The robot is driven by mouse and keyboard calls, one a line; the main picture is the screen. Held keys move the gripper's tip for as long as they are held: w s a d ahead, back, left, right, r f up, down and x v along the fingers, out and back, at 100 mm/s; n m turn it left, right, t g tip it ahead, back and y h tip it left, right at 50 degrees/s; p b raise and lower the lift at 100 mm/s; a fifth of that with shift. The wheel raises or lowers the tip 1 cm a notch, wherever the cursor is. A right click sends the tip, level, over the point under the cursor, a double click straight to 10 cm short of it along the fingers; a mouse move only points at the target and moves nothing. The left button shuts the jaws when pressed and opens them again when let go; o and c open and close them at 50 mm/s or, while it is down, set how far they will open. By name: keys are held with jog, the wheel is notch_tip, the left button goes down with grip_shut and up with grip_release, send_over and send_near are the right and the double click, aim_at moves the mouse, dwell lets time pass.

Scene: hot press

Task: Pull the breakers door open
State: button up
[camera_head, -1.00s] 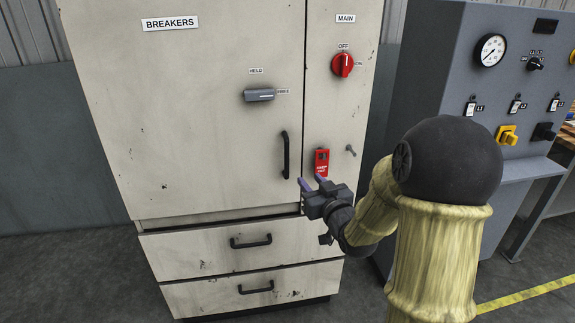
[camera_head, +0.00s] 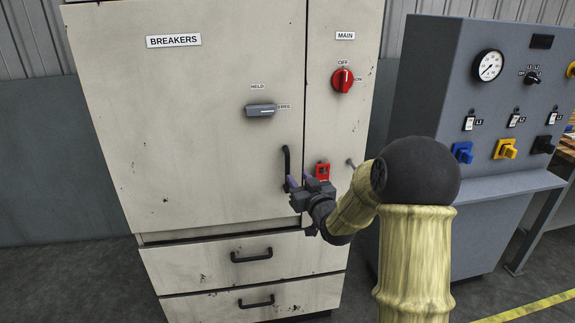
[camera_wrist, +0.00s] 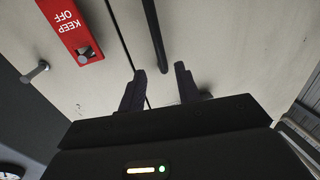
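The breakers door (camera_head: 205,125) is a large cream panel labelled BREAKERS, and it sits shut. Its black vertical bar handle (camera_head: 286,160) is at the lower right of the door. It also shows in the wrist view (camera_wrist: 154,35). The grey latch knob (camera_head: 260,110) lies horizontal, its mark towards the FREE label. My gripper (camera_head: 297,181) is open at the handle's lower end. In the wrist view the handle's end appears between my two fingertips (camera_wrist: 160,73); I cannot tell whether they reach around it.
A red KEEP OFF tag (camera_wrist: 72,28) and a small metal peg (camera_head: 350,163) are right of the handle. Above is the red MAIN switch (camera_head: 342,80). Drawers (camera_head: 250,256) with black handles lie below. A grey control console (camera_head: 480,110) stands at right.

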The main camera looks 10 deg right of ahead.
aim_at(289, 166)
jog(key=w, duration=0.3)
jog(key=w+a, duration=0.1)
jog(key=w, duration=0.5)
jog(key=shift+a+p, duration=0.35)
jog(key=shift+a, duration=0.05)
grip_shut()
